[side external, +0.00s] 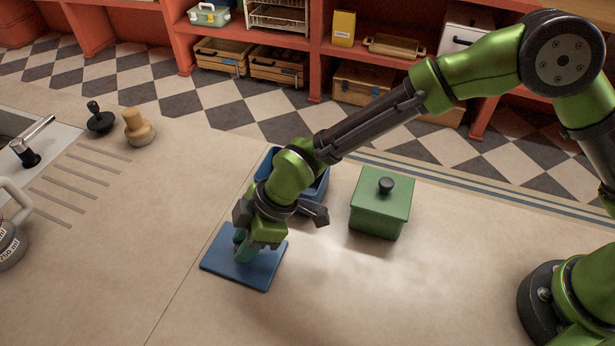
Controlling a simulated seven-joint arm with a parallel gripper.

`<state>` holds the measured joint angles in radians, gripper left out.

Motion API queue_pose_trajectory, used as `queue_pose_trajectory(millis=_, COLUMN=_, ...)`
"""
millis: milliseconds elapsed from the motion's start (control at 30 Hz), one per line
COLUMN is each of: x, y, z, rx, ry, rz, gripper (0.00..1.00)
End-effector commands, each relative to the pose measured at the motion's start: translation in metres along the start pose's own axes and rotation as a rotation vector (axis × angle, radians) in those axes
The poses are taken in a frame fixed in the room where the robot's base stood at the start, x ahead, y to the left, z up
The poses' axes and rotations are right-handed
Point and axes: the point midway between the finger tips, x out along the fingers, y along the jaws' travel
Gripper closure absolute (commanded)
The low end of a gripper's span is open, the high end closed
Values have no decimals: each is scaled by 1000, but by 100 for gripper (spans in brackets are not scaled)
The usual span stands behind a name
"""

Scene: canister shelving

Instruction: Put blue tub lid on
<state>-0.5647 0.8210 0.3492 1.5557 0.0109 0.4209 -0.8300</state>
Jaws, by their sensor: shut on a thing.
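The blue lid (262,273) is a flat square plate low over or on the counter, left of centre in the side external view. My gripper (243,252) points down over the middle of the lid and is shut on it, seemingly at its knob, which the fingers mostly hide. I cannot tell whether the lid touches the counter. The blue tub (317,190) stands behind my wrist, with its top open. My arm hides much of the tub.
A green tub with a lid and dark knob (379,207) stands right of the blue tub. At left are a dark tamper (99,119), a wooden-topped one (137,128) and a jug (10,240). The front counter is clear. Red shelves (335,55) stand beyond the checkered floor.

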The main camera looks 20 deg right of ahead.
Motion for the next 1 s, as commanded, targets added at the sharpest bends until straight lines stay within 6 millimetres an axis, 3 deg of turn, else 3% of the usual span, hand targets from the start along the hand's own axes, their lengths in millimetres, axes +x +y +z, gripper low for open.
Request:
queue_pose_trajectory(millis=267, x=-2, y=0, z=-2, rx=-1, ry=1, rz=1, gripper=100)
queue_pose_trajectory(millis=1000, x=-35, y=0, z=-21, rx=0, ry=1, rz=1, gripper=100)
